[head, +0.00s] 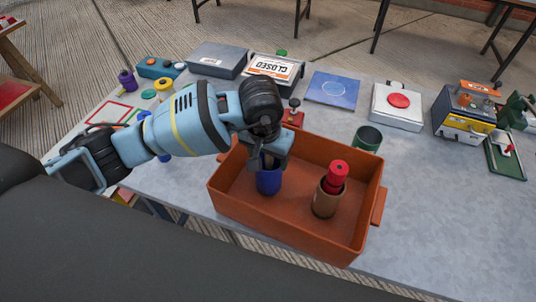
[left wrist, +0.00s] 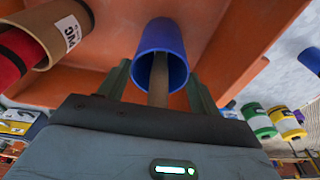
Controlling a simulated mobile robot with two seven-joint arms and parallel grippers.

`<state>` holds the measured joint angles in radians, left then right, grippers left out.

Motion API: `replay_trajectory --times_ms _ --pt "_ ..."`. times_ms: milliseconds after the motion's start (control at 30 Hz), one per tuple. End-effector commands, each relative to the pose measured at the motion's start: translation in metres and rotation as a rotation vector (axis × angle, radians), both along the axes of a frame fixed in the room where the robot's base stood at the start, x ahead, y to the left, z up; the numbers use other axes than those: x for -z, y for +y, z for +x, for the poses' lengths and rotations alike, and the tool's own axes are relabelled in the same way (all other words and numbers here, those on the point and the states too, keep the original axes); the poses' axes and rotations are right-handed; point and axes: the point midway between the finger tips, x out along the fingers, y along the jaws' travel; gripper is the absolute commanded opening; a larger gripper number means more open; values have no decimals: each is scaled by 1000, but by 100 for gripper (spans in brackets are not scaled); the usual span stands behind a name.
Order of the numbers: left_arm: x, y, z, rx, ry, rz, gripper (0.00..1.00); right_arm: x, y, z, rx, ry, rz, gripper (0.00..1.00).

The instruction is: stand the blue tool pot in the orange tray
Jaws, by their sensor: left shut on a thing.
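The blue tool pot (head: 268,183) is upright inside the orange tray (head: 290,236), toward its left part. I cannot tell whether its base touches the tray floor. My left gripper (head: 270,160) reaches down over the tray and is shut on the pot. In the left wrist view the blue pot (left wrist: 163,38) shows between the two fingers (left wrist: 160,90), with a brown stick-like thing (left wrist: 158,78) at its mouth. My right gripper is in neither view.
A brown pot (head: 325,203) with a red thing (head: 338,172) in it stands in the tray's right part. Boxes line the table's back, including one with a red button (head: 399,101). The table's right front is clear.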

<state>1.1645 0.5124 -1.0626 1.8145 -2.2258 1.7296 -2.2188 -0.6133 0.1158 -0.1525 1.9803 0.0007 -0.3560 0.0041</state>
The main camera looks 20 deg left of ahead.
Motion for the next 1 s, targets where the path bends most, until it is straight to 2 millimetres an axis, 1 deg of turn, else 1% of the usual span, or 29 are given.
replay_trajectory --times_ms 133,167,300,333,567,667,767,833,1000 --pt "3 0 0 0 0 -1 16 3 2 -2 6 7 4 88" --pt "4 0 0 1 1 0 65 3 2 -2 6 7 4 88" --pt "3 0 0 0 0 0 83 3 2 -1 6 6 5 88" --pt "3 0 0 0 0 0 86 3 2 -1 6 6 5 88" --pt "3 0 0 0 1 0 86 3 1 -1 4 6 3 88" --pt "0 0 0 0 -1 0 86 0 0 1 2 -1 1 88" --pt "-9 0 0 1 -2 0 86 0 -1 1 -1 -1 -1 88" --pt "-19 0 -2 1 -4 0 86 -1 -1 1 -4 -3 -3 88" --pt "-53 1 -7 1 -5 0 86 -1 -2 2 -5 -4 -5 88"
